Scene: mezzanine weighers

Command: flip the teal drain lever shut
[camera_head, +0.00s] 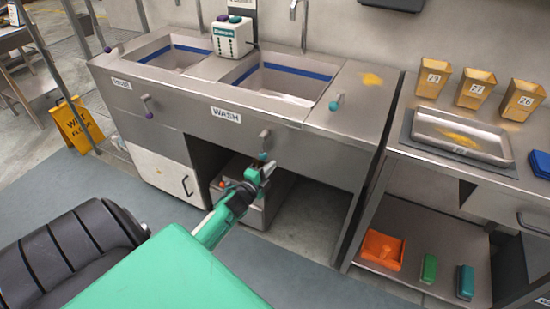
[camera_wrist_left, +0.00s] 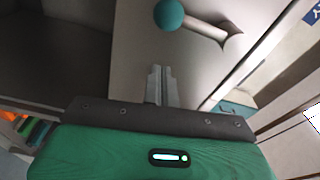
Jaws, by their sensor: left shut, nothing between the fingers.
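The teal drain lever is a short metal arm with a teal ball end (camera_head: 262,156). It hangs downward from the sink front, below and right of the WASH label. In the left wrist view its teal ball (camera_wrist_left: 169,14) is at the top, with the metal arm running right to its mount on the grey panel. My left gripper (camera_head: 266,170) is just below the ball in the head view. In the left wrist view its fingers (camera_wrist_left: 160,84) are closed together and empty, apart from the ball. My right gripper is in neither view.
Below the sink is an open bay. A steel bench with a tray (camera_head: 425,128) stands right. A yellow wet-floor sign (camera_head: 75,122) stands left.

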